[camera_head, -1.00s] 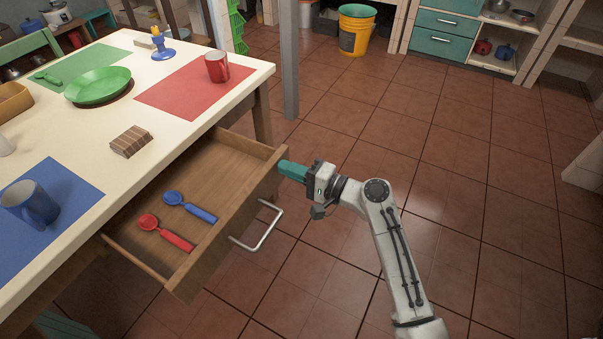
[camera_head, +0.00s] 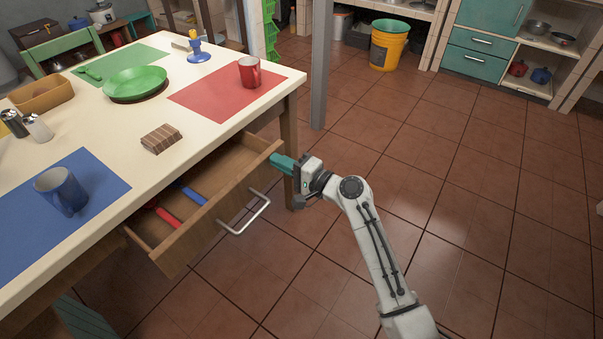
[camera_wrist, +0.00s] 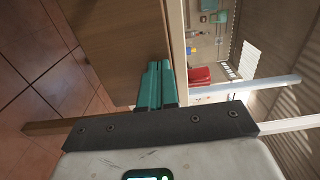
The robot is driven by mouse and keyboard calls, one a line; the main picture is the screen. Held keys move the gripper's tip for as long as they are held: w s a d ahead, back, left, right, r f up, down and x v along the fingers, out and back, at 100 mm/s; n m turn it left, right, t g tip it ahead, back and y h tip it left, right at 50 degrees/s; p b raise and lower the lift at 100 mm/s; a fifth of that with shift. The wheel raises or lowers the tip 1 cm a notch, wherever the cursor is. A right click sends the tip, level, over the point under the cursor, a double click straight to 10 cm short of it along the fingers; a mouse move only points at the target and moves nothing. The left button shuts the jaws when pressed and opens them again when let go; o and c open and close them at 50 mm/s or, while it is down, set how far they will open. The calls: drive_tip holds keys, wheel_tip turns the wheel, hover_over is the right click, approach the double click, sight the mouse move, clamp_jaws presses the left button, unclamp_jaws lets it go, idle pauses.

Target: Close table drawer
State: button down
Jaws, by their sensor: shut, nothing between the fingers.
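The wooden table drawer (camera_head: 217,217) is partly open under the white table (camera_head: 228,137). Its metal handle (camera_head: 247,217) is on the front panel. A red utensil (camera_head: 168,217) and a blue utensil (camera_head: 193,195) lie in the drawer, partly hidden by the tabletop. My gripper (camera_head: 275,160) is shut and empty, with its teal fingers at the far top corner of the drawer front. In the wrist view the teal fingers (camera_wrist: 157,85) appear against the wooden drawer front (camera_wrist: 122,45); exact contact is hard to tell.
On the table are a blue mug (camera_head: 62,192), a red mug (camera_head: 249,72), a green plate (camera_head: 135,82) and a small striped block (camera_head: 161,138). A grey post (camera_head: 321,65) stands behind the table's right end. Tiled floor to the right is clear.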

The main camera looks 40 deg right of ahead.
drive_tip(key=b, duration=0.3)
hover_over(246, 161)
drive_tip(key=shift+w, duration=0.15)
idle(0.3)
